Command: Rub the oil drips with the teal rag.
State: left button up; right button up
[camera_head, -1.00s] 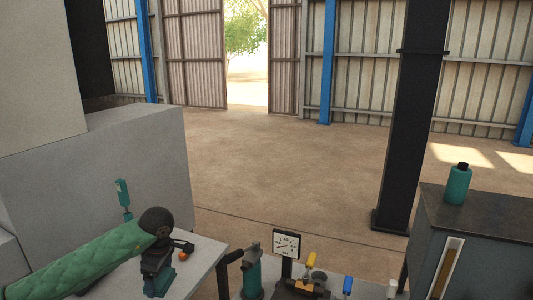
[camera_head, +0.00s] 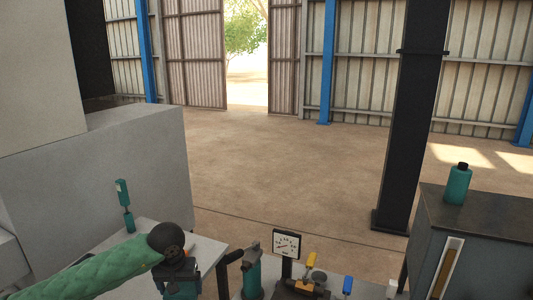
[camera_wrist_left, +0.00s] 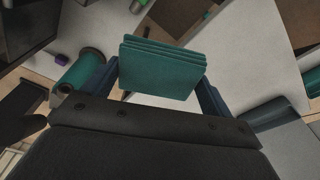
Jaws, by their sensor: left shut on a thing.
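My left gripper (camera_head: 179,279) is low in the head view, at the end of the green padded arm, pointing down over the right part of the pale table. In the left wrist view, my left gripper (camera_wrist_left: 157,76) is shut on the folded teal rag (camera_wrist_left: 162,70), whose stacked layers show between the two fingers. The rag is held over a pale surface; whether it touches anything is unclear. I cannot make out the oil drips in either view. My right gripper is not in view.
A pale table (camera_head: 122,252) carries a teal upright tool (camera_head: 124,205). To the right are a teal cylinder (camera_head: 252,272), a dial gauge (camera_head: 286,245) and yellow and blue handles. A teal bottle (camera_head: 458,185) stands on a dark cabinet (camera_head: 500,212). The floor behind is clear.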

aim_at(194, 288)
pick_arm(q)
jog(key=shift+m, duration=0.4)
jog(key=d, duration=0.1)
jog(key=d+r, duration=0.1)
jog(key=d, duration=0.1)
jog(key=shift+d+r, duration=0.3)
jog(key=shift+d, duration=0.05)
jog(key=shift+w+r, duration=0.3)
jog(key=shift+r, duration=0.35)
